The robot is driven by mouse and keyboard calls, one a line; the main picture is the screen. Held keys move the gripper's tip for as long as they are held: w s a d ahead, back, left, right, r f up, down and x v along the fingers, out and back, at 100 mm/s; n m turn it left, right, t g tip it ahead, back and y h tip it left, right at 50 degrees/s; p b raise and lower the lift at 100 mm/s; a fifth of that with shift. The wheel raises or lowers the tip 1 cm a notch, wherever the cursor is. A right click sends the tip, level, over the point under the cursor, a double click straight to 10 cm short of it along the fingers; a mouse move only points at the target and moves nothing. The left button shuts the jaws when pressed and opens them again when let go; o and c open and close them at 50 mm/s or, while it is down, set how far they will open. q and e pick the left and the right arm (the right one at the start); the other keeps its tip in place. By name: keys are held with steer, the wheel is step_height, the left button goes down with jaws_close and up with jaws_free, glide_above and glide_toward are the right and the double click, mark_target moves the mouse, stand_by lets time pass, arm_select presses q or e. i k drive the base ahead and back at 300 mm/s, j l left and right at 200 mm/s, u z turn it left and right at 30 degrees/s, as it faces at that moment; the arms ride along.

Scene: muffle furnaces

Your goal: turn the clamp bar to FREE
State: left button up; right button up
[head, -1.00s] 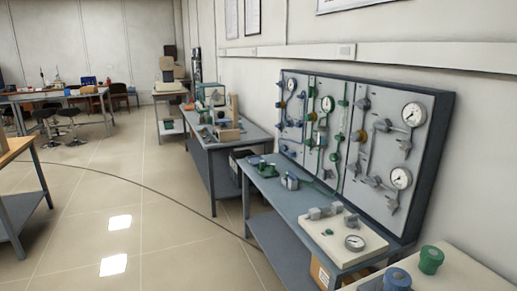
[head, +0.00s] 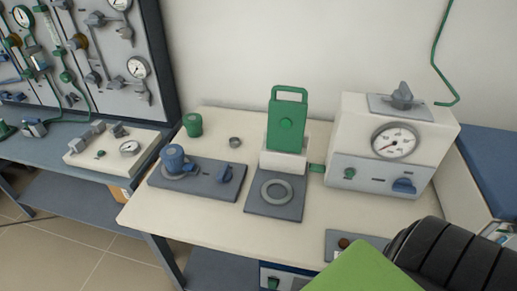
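A grey base plate (head: 205,190) lies on the bench, with a blue lidded vessel (head: 172,158) standing in a ring at its left. A small blue lever (head: 187,168) sits beside the vessel, and a blue handle (head: 225,174) stands at the plate's right. I cannot tell which of these is the clamp bar, and no FREE marking is readable. Neither gripper's fingertips show. A black ribbed part and a green panel fill the lower right corner, perhaps part of my arm.
The cream bench top (head: 222,227) has a green jar (head: 193,124), a small grey ring (head: 235,142), a green handled block (head: 286,125) behind a dark ring plate (head: 275,206), and a gauge box (head: 385,150) at right. The front left of the bench is clear.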

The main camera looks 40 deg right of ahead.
mark_target(224, 176)
steer(key=z, duration=0.85)
